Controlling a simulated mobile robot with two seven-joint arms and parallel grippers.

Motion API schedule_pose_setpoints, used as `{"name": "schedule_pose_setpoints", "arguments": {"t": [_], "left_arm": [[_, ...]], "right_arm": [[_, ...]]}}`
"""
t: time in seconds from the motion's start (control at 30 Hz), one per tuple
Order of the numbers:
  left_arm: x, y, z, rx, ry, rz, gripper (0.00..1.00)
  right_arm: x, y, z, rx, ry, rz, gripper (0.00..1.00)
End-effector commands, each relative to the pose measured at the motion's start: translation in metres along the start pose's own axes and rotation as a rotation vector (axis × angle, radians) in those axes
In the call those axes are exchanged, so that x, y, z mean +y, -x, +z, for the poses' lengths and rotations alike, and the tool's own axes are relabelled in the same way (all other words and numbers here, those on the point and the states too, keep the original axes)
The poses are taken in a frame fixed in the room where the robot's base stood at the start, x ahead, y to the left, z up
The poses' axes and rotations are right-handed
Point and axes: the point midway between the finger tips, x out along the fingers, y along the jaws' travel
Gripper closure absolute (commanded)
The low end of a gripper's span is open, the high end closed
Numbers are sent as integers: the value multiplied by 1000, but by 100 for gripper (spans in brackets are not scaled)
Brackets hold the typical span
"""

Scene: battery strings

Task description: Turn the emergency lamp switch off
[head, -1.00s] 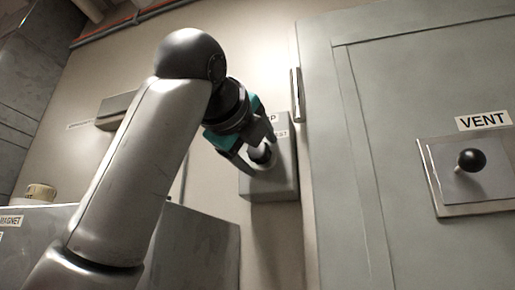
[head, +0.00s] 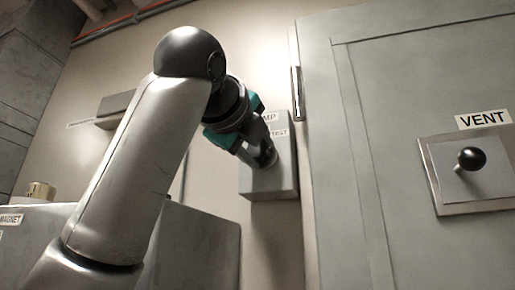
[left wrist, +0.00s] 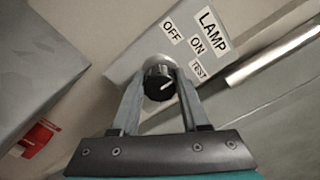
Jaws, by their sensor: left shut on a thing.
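The grey lamp switch box (head: 284,180) is on the wall left of the large grey panel in the head view. In the left wrist view the box (left wrist: 128,65) carries the labels LAMP, OFF, ON and TEST. Its round black knob (left wrist: 158,83) has a white mark that points right and slightly up, on the ON and TEST side; I cannot tell which exactly. My left gripper (left wrist: 160,88) is shut on the knob, one finger on each side. In the head view the left gripper (head: 268,155) covers the knob. My right gripper is not in view.
A panel with a VENT label (head: 484,119) and a black ball-ended handle (head: 471,159) is at the right. A grey cabinet (head: 205,235) stands at the lower left, with a MAGNET label (head: 10,218). A small box (head: 115,108) is on the wall behind my arm.

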Motion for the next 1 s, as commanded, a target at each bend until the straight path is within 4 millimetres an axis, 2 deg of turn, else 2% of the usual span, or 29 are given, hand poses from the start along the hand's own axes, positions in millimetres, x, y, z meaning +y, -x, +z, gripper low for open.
{"name": "schedule_pose_setpoints", "arguments": {"t": [0.37,1.0], "left_arm": [[1,0,1,-1,143,2,100],[1,0,0,-2,650,1,100]], "right_arm": [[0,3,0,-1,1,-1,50],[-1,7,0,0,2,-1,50]]}}
